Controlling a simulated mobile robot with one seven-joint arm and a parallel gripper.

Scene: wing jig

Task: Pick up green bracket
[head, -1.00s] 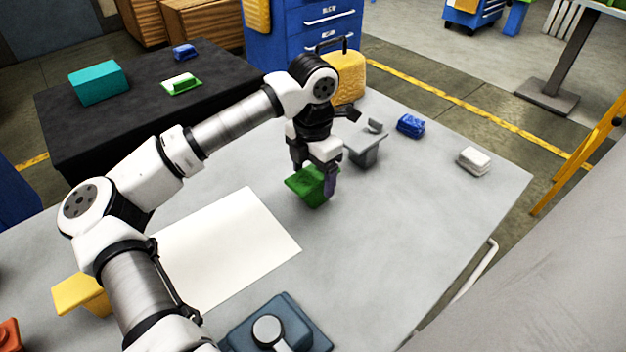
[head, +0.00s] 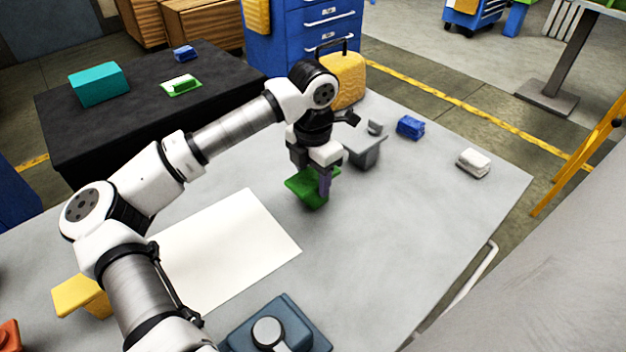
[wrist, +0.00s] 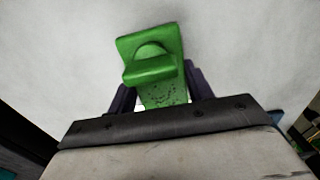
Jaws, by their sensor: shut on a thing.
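The green bracket (head: 306,187) is on the grey table (head: 400,230), near the upper right corner of a white sheet. My gripper (head: 317,180) points down over it and is shut on it, with a dark finger along its right side in the head view. In the wrist view the green bracket (wrist: 152,66) sits between the two dark fingers of my gripper (wrist: 158,92), its upper flange and rounded boss facing the camera. I cannot tell whether its underside touches the table.
A grey bracket (head: 364,148) stands close behind my gripper. A blue block (head: 410,126) and a white block (head: 473,162) lie to the right. The white sheet (head: 225,250) is to the left, a blue-grey fixture (head: 275,328) in front. The table's right front is clear.

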